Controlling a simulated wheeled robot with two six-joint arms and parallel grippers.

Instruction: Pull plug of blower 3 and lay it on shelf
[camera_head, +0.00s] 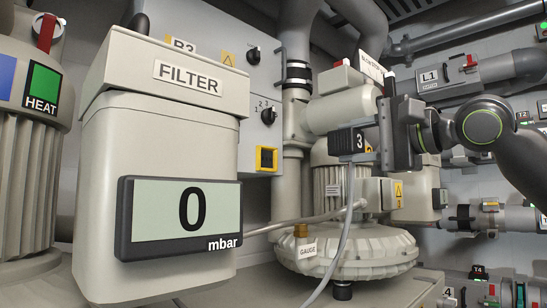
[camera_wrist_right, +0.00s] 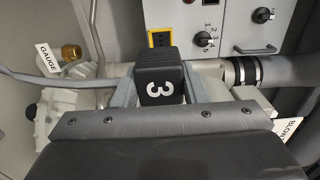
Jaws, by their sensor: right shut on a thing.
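The dark plug (camera_head: 346,141) marked 3 is gripped by my right gripper (camera_head: 364,140), in front of the grey blower (camera_head: 340,115). In the right wrist view the plug (camera_wrist_right: 160,85) sits between the two grey fingers of the right gripper (camera_wrist_right: 158,92), its 3 facing the camera. A grey cable (camera_head: 346,230) hangs down from the plug in the head view. A yellow-framed socket (camera_head: 266,158) is on the panel to the left; in the wrist view it lies just beyond the plug. I cannot tell whether the plug touches any socket. My left gripper is not in view.
A large FILTER housing (camera_head: 150,130) with a display (camera_head: 180,218) reading 0 mbar stands at left. A GAUGE tag (camera_head: 307,250) and brass fitting (camera_head: 301,230) sit low by the blower base. Pipes (camera_head: 470,72) run at right. Some grey surface (camera_head: 375,290) is bare at the bottom.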

